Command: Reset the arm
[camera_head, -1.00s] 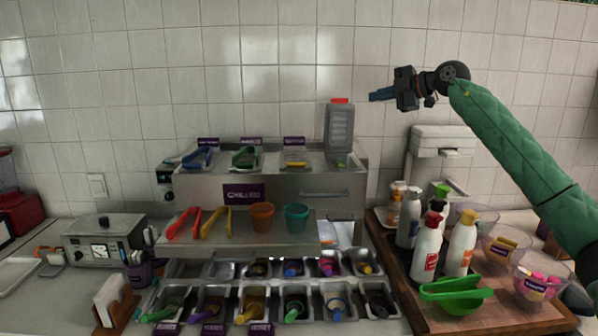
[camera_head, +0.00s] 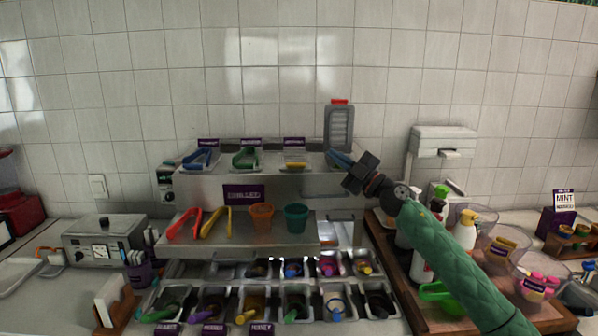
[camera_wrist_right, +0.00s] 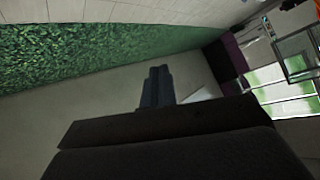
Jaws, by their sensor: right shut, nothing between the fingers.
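My right gripper (camera_head: 340,159) is shut and empty. It shows in the head view in front of the upper right end of the steel topping stand (camera_head: 340,200), just below the grey container with a red top (camera_head: 339,127). My green-sleeved right arm comes in from the lower right. In the right wrist view the blue-grey fingers (camera_wrist_right: 157,86) lie together, with nothing between them. My left gripper is not in view.
A wooden board (camera_head: 395,275) at right holds several bottles, bowls and a green scoop (camera_head: 440,293), partly hidden by my arm. Rows of topping trays (camera_head: 338,300) lie below the stand. The tiled wall above is clear.

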